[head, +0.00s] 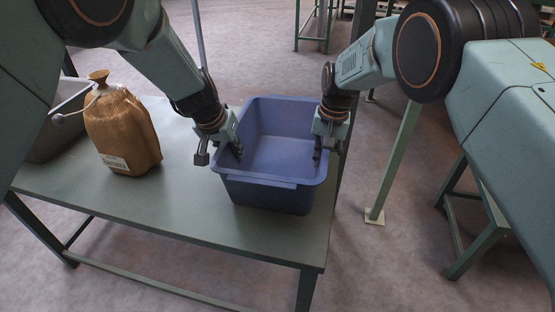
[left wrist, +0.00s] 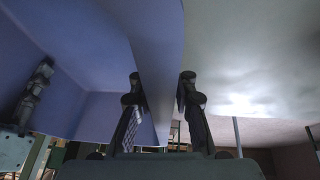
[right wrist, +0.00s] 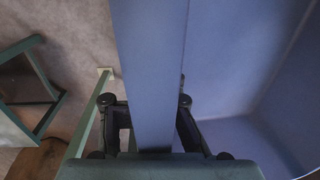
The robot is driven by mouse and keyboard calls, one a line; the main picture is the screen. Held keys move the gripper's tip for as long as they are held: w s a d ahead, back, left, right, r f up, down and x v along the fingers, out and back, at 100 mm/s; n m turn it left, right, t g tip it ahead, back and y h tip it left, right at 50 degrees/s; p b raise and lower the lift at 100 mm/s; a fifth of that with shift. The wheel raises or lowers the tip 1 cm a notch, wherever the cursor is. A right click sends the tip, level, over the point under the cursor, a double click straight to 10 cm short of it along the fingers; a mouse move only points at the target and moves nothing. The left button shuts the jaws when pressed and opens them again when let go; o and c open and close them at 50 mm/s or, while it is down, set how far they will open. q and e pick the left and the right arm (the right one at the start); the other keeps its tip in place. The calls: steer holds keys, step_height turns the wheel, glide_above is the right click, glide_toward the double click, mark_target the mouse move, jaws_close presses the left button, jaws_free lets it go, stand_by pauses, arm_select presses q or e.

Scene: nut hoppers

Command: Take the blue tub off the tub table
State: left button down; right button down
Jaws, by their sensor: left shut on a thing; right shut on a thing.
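The blue tub (head: 270,155) is empty and upright at the right end of the grey-green tub table (head: 190,205). I cannot tell whether its base touches the table top. My left gripper (head: 236,150) is shut on the tub's left wall; the left wrist view shows the wall between its fingers (left wrist: 160,105). My right gripper (head: 319,147) is shut on the right wall; the right wrist view shows that wall between its fingers (right wrist: 153,115). Parts of the fingers are hidden by the walls.
A brown sack (head: 124,130) with a label stands on the table's left part, beside a grey bin (head: 62,125). A green post (head: 394,165) stands on the floor to the right of the table. Another green frame (head: 483,225) is farther right. The floor in front is clear.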

arm_select(q)
steer(key=shift+s+d, duration=0.2)
steer(key=shift+d, duration=0.1)
arm_select(e)
steer(key=shift+a+r, duration=0.15)
steer(key=shift+a, duration=0.3)
arm_select(q)
steer(key=shift+r, duration=0.15)
arm_select(e)
steer(key=shift+r, duration=0.1)
